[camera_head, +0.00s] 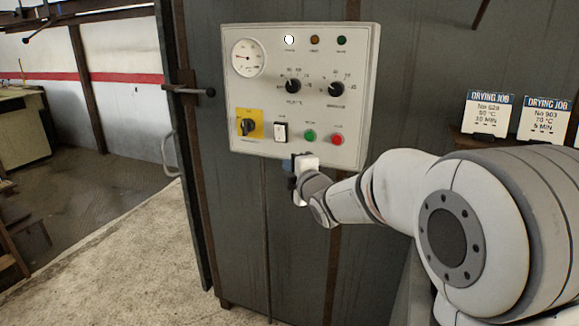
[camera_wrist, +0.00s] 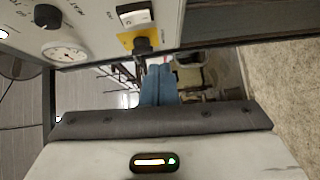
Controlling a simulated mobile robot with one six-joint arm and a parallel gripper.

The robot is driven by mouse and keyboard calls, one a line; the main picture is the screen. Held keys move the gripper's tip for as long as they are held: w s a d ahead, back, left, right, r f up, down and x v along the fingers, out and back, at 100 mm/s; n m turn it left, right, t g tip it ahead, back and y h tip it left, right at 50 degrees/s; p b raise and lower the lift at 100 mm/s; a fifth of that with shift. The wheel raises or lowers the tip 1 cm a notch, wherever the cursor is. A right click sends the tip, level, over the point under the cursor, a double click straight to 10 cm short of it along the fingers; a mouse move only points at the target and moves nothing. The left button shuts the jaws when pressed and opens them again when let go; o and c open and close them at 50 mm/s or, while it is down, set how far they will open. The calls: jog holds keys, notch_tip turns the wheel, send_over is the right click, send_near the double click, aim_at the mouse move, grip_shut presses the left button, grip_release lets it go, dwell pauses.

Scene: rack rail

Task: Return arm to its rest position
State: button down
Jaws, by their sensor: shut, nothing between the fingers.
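My gripper (camera_head: 291,164) is in front of the lower edge of the grey control panel (camera_head: 210,90), just below its white rocker switch (camera_head: 280,132). My arm reaches in from the right of the head view. In the wrist view the blue fingers of my gripper (camera_wrist: 159,72) are together with nothing between them. They point toward the yellow-backed rotary switch, which shows just beyond them (camera_wrist: 143,44). I cannot tell whether the fingertips touch the panel.
The panel hangs on a dark metal cabinet (camera_head: 300,230) and carries a gauge (camera_head: 248,58), black knobs and green and red buttons. A latch handle (camera_head: 190,91) sticks out at left. Floor at left is open.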

jog(key=s+d+f+m+g+h, duration=0.5)
jog(key=s+d+f+m+h, duration=0.15)
jog(key=s+d+m, duration=0.6)
jog(key=s+d+f+m+g, duration=0.1)
jog(key=s+f+m+g, duration=0.1)
jog(key=s, duration=0.5)
jog(key=s+d+f+m+g, duration=0.2)
jog(key=s+f+m+g, duration=0.1)
jog(key=s, duration=0.5)
jog(key=s+d+f+m+g, duration=0.2)
jog(key=s+m+g, duration=0.1)
jog(key=s+m, duration=0.2)
jog(key=shift+s+f+h+p, duration=0.25)
jog(key=shift+s+h+p, duration=0.15)
jog(key=shift+s, duration=0.85)
